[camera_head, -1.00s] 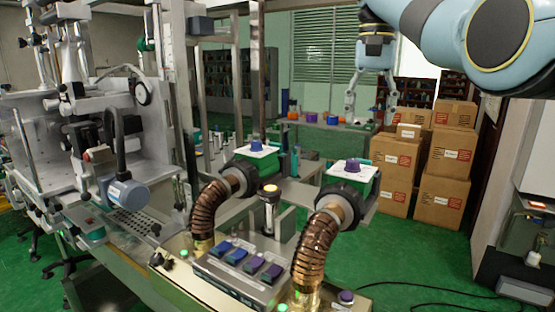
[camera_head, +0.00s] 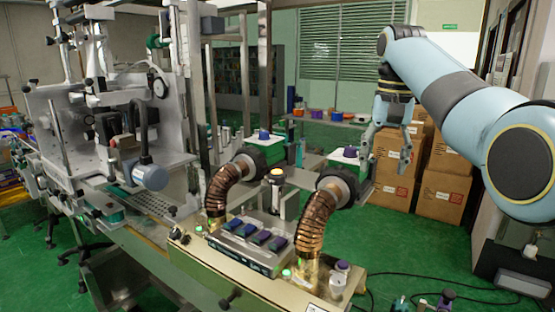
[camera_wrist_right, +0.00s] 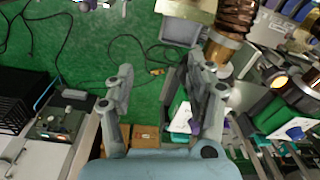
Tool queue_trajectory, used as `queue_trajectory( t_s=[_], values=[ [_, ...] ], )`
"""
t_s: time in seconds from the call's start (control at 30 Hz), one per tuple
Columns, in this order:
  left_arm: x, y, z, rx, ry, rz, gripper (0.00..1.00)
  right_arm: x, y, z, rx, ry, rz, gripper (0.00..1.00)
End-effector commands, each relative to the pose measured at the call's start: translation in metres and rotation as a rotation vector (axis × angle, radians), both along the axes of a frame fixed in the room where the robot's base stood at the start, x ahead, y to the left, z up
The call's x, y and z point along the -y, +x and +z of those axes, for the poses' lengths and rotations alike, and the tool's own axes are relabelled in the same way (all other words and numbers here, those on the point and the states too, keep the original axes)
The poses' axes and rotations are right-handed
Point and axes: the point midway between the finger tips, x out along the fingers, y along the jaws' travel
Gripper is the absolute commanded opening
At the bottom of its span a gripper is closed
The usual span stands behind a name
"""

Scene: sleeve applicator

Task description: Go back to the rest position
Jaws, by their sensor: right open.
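My right gripper (camera_head: 387,165) hangs fingers down at the right of the head view. Its fingers are spread, and I see nothing held between them. In the right wrist view the same gripper (camera_wrist_right: 158,82) has its two fingers wide apart, with green floor showing between them. In the head view it appears just right of a green-and-white box with a purple knob (camera_head: 350,152); whether they touch, I cannot tell. My left gripper is in neither current view.
The sleeve machine (camera_head: 125,130) stands at left. Two copper bent pipes (camera_head: 314,222) flank a button panel (camera_head: 250,234). Cardboard boxes (camera_head: 442,195) are stacked behind my right arm. Cables (camera_head: 400,276) lie on the green floor at lower right.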

Motion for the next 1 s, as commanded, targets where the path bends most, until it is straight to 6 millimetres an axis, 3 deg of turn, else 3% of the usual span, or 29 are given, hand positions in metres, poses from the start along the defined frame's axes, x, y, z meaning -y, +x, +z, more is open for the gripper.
queue_trajectory(
  t_s=[0.17,0.27,0.4,0.5,0.6,0.7,1.0],
  values=[
    [0.000,-0.012,-0.001,-0.018,0.001,0.000,0.40,0.015,-0.029,-0.064,0.026,-0.007,0.019,0.55],
    [0.000,-0.015,-0.001,-0.022,0.001,0.001,0.40,0.026,-0.060,-0.107,0.051,-0.018,0.041,0.55],
    [0.000,-0.010,-0.001,-0.016,0.000,0.000,0.40,0.043,-0.126,-0.164,0.095,-0.047,0.089,0.55],
    [0.000,-0.006,-0.001,-0.010,0.000,0.001,0.40,0.053,-0.181,-0.191,0.128,-0.075,0.134,0.55],
    [0.000,-0.005,0.000,-0.008,0.000,0.000,0.40,0.060,-0.236,-0.204,0.158,-0.100,0.184,0.55],
    [0.000,-0.006,0.000,-0.008,0.000,0.000,0.40,0.063,-0.279,-0.205,0.181,-0.119,0.228,0.55],
    [0.000,-0.007,0.000,-0.009,0.000,0.000,0.40,0.063,-0.360,-0.189,0.225,-0.148,0.322,0.55]
  ],
)
